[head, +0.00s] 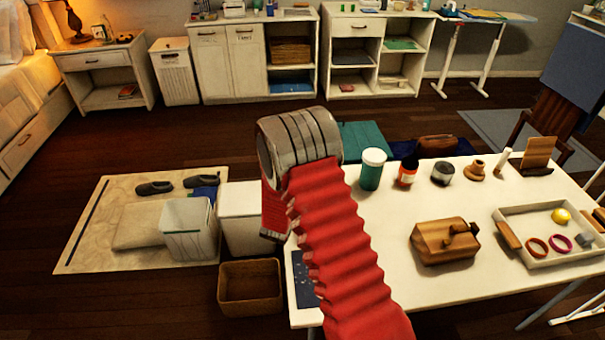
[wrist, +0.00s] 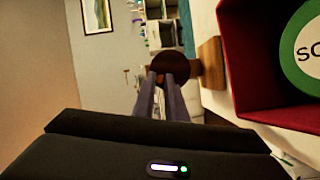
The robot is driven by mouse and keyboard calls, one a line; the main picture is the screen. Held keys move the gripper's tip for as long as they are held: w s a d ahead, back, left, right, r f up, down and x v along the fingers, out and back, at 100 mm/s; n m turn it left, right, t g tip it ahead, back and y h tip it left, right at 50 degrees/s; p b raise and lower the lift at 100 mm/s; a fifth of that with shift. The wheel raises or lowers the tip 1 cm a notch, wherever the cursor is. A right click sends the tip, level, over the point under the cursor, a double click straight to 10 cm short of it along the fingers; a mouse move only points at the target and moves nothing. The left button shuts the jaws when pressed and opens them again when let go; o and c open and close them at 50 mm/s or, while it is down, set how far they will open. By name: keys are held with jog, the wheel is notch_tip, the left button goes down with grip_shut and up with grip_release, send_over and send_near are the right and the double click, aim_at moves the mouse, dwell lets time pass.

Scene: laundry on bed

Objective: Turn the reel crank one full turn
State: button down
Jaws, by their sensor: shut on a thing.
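In the wrist view my gripper (wrist: 168,78) has its two slim fingers close together, shut on a dark brown round knob (wrist: 172,60), which looks like the crank's handle. A brown wooden piece (wrist: 211,62) is just right of the knob. A red object with a round green and white label (wrist: 288,60) fills the right side; I cannot tell whether it is the reel. In the head view my red ribbed arm reaches up the middle, and my fingers and the knob cannot be made out. The rest of the reel and the crank's angle are not clear.
A white table (head: 385,285) lies right of my arm. It holds a wooden box (head: 437,247), a green jar (head: 371,172), other small containers and a tray (head: 497,222) with rings. A wicker basket (head: 249,297) and white bin (head: 184,222) stand left. Open floor lies beyond.

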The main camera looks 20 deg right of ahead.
jog(key=shift+f, duration=0.15)
jog(key=c, duration=1.8)
grip_release()
jog(key=v, duration=1.3)
jog(key=shift+s+a, duration=0.2)
jog(key=shift+s, duration=0.15)
